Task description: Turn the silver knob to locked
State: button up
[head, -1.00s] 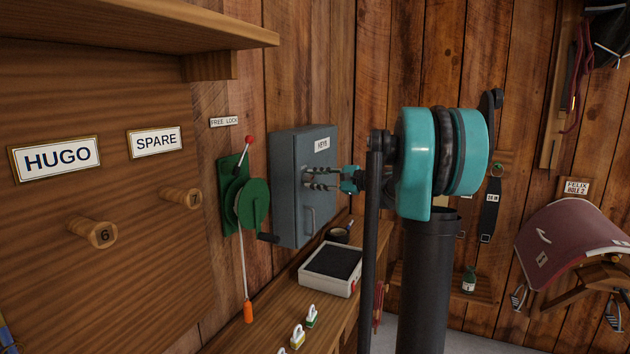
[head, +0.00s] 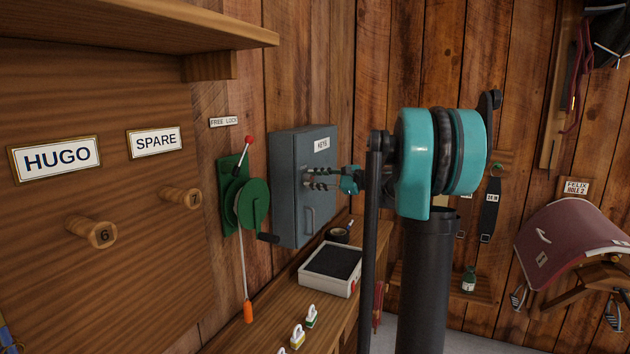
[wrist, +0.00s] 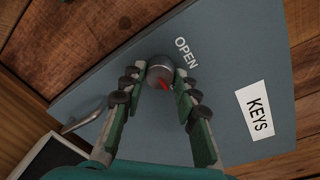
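The silver knob (wrist: 158,67) sits on the door of the grey key box (head: 288,215), seen in the wrist view. A red pointer mark on it is angled toward the lower right of that view, away from the word OPEN (wrist: 186,53). No locked label is visible. My gripper (wrist: 157,73) has one finger on each side of the knob, the tips against its sides. In the head view my gripper (head: 311,179) reaches the box from the right, and the knob cannot be made out there.
A green crank winch (head: 252,205) with a red-tipped lever is left of the box. Below, a shelf (head: 262,325) holds a white tray (head: 325,284), a dark round pot (head: 338,235) and small tagged items. A door handle (wrist: 82,122) sticks out beside the knob.

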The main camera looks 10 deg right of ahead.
jog(key=o, duration=0.4)
jog(key=v, duration=1.2)
jog(key=shift+w, duration=0.1)
jog(key=s+a+f+n+g+h, duration=0.25)
jog(key=s+a+f, duration=0.4)
jog(key=f, duration=0.35)
jog(key=s+a+f+n+g+h, duration=0.25)
jog(key=s+a+f+n, duration=0.2)
jog(key=s+f, duration=0.4)
jog(key=s+d+f+n+h, duration=0.1)
jog(key=s+f+n+h, duration=0.2)
jog(key=s+f, duration=0.2)
jog(key=s+d+f+n+h, duration=0.2)
jog(key=s+f+n+h, duration=0.1)
jog(key=s+f, duration=0.3)
jog(key=s+d+f+n+h, duration=0.1)
jog(key=s+f+n+h, duration=0.2)
jog(key=s+f, duration=0.2)
jog(key=shift+s+d+f, duration=0.15)
jog(key=shift+f, duration=0.25)
jog(key=shift+s+d+f, duration=0.15)
jog(key=shift+f, duration=0.3)
